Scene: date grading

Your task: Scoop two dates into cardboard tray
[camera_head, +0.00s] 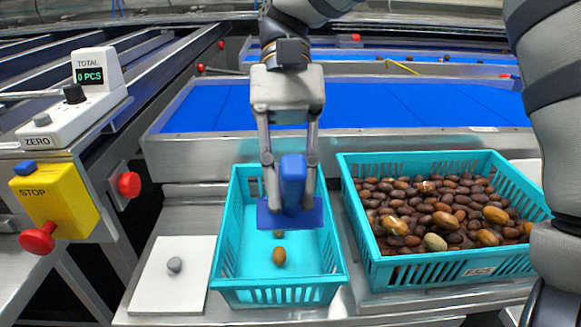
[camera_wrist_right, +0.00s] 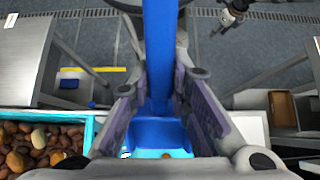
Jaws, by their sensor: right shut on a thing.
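My right gripper (camera_head: 289,165) is shut on the upright handle of a blue scoop (camera_head: 290,216) and holds it in the narrow teal basket (camera_head: 222,250). One brown date (camera_head: 279,256) lies on that basket's floor in front of the scoop, and another (camera_head: 278,234) shows partly at the scoop's edge. In the right wrist view, the scoop (camera_wrist_right: 157,130) is between my fingers; I see no date in it. A brown open box, perhaps the cardboard tray (camera_wrist_right: 284,108), stands at the right there. A dark gripper-like part, probably my left gripper (camera_wrist_right: 232,12), shows at the top, its jaws unclear.
A wider teal basket (camera_head: 350,190) full of dates stands to the right. A white scale plate (camera_head: 150,290) with a grey knob is at the left. A counter reading 0 PCS (camera_head: 88,75) and a yellow stop box (camera_head: 60,200) stand further left. A blue conveyor (camera_head: 400,105) runs behind.

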